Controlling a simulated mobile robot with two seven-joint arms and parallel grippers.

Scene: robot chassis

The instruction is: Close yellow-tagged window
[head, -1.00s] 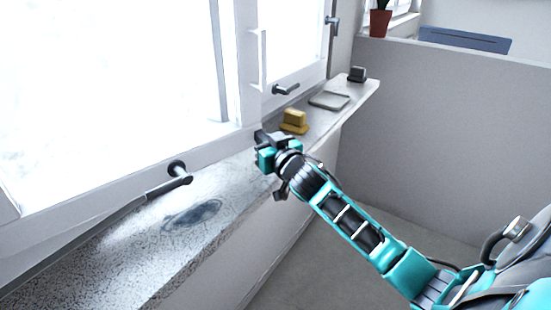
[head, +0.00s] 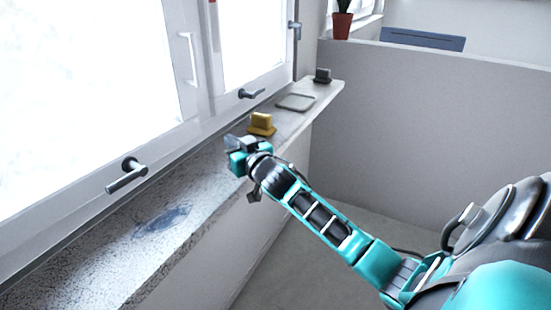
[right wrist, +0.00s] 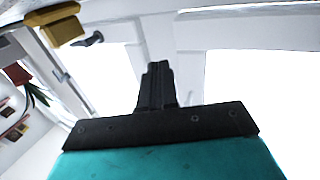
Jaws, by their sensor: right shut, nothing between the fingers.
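The near window (head: 80,196) is a large white-framed pane at the left, with a dark handle (head: 127,175) on its lower rail. Its sash looks flush with, or very close to, the frame. A second window lies beyond it with its own dark handle (head: 250,94). A yellow block-like piece (head: 262,124) stands on the sill below that second window; it also shows in the right wrist view (right wrist: 55,22). My right gripper (head: 234,146) is shut and empty above the sill, near the yellow piece and apart from both handles. Its closed fingers show in the right wrist view (right wrist: 157,85).

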